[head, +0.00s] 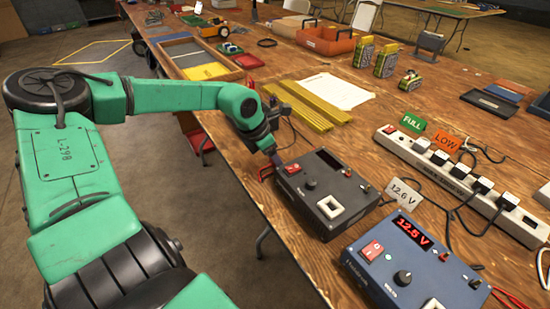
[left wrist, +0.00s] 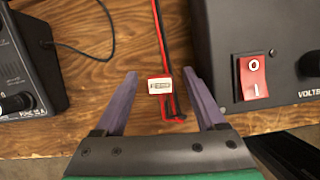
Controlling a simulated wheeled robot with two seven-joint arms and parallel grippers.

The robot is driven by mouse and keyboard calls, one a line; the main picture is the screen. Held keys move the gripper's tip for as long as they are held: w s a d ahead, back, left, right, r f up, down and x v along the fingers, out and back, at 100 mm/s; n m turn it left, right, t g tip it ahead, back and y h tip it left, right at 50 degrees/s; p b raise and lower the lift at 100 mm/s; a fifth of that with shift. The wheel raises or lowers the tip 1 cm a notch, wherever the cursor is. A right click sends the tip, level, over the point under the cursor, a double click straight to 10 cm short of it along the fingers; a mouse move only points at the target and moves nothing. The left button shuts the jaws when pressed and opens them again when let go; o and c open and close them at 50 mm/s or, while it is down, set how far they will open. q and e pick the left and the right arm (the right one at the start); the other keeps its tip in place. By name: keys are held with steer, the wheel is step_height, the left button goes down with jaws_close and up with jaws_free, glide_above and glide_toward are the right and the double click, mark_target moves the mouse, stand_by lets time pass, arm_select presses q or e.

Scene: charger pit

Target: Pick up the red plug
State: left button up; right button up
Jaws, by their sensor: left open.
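The red plug (left wrist: 160,86) has a white label on its top and lies on the wooden table in the left wrist view. A red and black cable (left wrist: 161,35) runs up from it. My left gripper (left wrist: 161,76) is open, with one purple-grey finger on each side of the plug and gaps between. In the head view my left gripper (head: 275,158) is low at the table's left edge, beside the dark power unit (head: 325,192). A bit of red (head: 266,172) shows there, but the plug cannot be made out. My right gripper is not in view.
In the wrist view a dark unit with a red switch (left wrist: 250,76) stands close on the right, and a black unit (left wrist: 22,75) on the left. The head view shows a blue power unit (head: 402,262), a white power strip (head: 455,178) and yellow strips (head: 312,103).

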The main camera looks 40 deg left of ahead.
arm_select(q)
jaws_close()
steer(key=shift+r, duration=0.1)
